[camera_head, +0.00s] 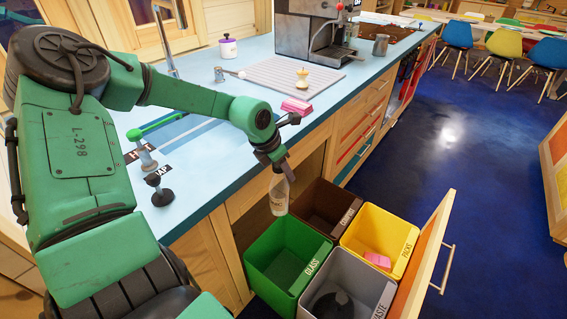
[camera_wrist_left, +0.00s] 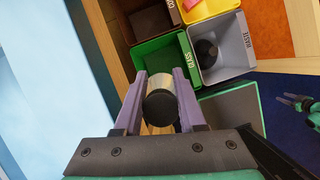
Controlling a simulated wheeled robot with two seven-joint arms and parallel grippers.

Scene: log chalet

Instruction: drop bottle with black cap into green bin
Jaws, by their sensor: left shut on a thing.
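My left gripper (camera_head: 275,160) points down beside the counter and is shut on a clear bottle (camera_head: 279,196). The green bin (camera_wrist_left: 185,46) lies just beyond the bottle. A green and dark part at the right edge of that view looks like my right gripper (camera_wrist_left: 290,102); its jaws are too small to judge.
Brown (camera_head: 325,205), yellow (camera_head: 385,232) and grey WASTE (camera_head: 340,270) bins adjoin the green one in a pulled-out drawer (camera_head: 425,260). The yellow bin holds pink pieces; the grey bin holds something dark. The blue counter (camera_head: 225,140) runs along the left. Blue floor at right is free.

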